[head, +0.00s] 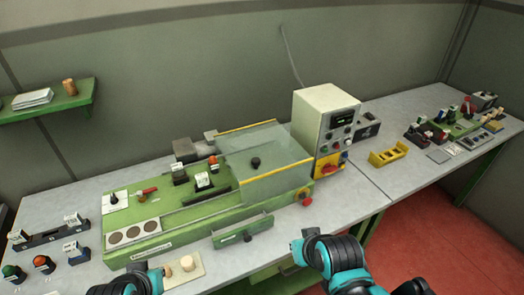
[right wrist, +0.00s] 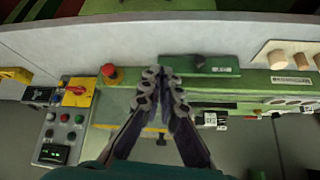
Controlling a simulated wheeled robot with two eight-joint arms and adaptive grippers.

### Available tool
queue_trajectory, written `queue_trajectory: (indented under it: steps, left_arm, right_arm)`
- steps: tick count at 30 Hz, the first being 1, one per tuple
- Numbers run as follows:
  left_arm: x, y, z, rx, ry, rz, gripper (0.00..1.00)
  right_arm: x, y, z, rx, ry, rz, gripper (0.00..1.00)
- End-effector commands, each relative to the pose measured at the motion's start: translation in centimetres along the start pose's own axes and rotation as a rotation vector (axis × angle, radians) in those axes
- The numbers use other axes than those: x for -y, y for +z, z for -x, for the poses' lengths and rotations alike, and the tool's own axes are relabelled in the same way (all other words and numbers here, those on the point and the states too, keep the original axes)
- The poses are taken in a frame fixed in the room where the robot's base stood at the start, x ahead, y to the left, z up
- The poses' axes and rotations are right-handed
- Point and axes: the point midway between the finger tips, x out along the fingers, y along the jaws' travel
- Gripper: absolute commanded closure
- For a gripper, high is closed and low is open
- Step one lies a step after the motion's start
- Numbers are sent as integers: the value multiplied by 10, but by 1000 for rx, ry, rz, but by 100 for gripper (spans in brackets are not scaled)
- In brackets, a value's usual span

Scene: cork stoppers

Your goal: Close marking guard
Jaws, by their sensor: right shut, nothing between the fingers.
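The marking guard (head: 262,150) is a clear, greenish cover with a black knob (head: 255,163) on top and yellow edge strips. It sits over the right part of the green machine (head: 150,203), and the left part of the bed is uncovered. My right gripper (head: 297,250) is in front of the machine's right end, apart from the guard. In the right wrist view its fingers (right wrist: 163,76) are together and empty, covering part of the machine. My left gripper (head: 158,278) is at the bottom left, mostly cut off, so its jaws cannot be judged.
A control box (head: 325,120) stands behind the guard's right side. A red stop button (head: 305,197) is on the machine's right front. Cork stoppers (head: 187,264) stand on a pale board. A yellow holder (head: 388,152) is to the right.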

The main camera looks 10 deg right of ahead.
Motion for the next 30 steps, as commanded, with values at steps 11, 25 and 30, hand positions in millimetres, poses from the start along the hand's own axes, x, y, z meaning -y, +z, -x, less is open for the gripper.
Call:
queue_trajectory:
  steps: [11, 25, 30]
  left_arm:
    - [0, 5, -7, 0, 0, 0, 100]
    - [0, 9, -13, 0, 0, 0, 100]
    - [0, 10, -14, 0, 0, 0, 100]
  right_arm:
    - [12, -97, -41, 115, -417, -482, 100]
    - [-85, -212, -60, -45, -1042, -804, 100]
    - [-99, -219, -58, -79, -1110, -815, 100]
